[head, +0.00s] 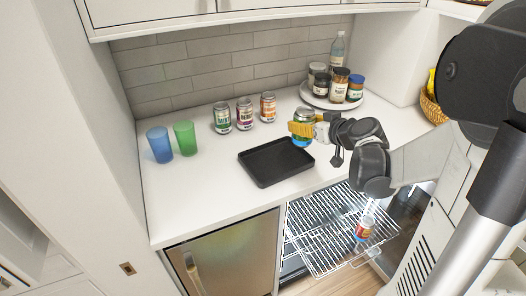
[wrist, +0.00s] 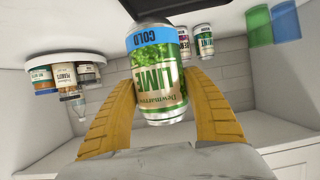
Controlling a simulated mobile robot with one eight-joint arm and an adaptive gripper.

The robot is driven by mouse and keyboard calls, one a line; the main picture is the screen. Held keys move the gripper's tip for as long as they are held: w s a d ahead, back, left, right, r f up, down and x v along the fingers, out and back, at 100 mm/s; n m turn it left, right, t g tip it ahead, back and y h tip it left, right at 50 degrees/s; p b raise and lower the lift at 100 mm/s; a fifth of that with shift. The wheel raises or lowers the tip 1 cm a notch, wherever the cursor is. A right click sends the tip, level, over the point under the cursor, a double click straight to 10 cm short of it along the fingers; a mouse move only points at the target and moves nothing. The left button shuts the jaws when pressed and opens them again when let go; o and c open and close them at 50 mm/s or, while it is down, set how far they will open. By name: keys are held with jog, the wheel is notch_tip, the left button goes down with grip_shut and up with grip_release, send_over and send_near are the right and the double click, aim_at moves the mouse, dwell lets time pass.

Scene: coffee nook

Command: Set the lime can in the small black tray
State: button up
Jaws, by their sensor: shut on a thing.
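The lime can (wrist: 158,75), with a green label and a blue band, sits between the two yellow fingers of my gripper (head: 302,130), which is shut on it. The wrist view shows it upside down, so the can is about upright. In the head view the can (head: 304,115) is partly hidden by the fingers and appears by the right back corner of the small black tray (head: 262,183). The tray lies on the white counter, looks empty, and has a low rim. I cannot tell exactly how high the can is held.
A green can (head: 221,118), a purple can (head: 244,114) and an orange can (head: 268,107) stand behind the tray. Blue (head: 159,145) and green (head: 185,138) cups stand left. A round white tray (head: 312,99) with jars is at the back right. Below is an open wire rack (head: 325,230).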

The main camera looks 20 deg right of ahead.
jog(key=s+d+r+m+h, duration=0.1)
jog(key=d+r, duration=0.1)
jog(key=d, duration=0.6)
jog(key=b, duration=0.4)
send_over(288, 157)
notch_tip(288, 157, down, 7)
jog(key=shift+f+b, duration=1.1)
jog(key=shift+f, duration=0.75)
jog(key=shift+f, duration=0.15)
jog(key=o, duration=1.4)
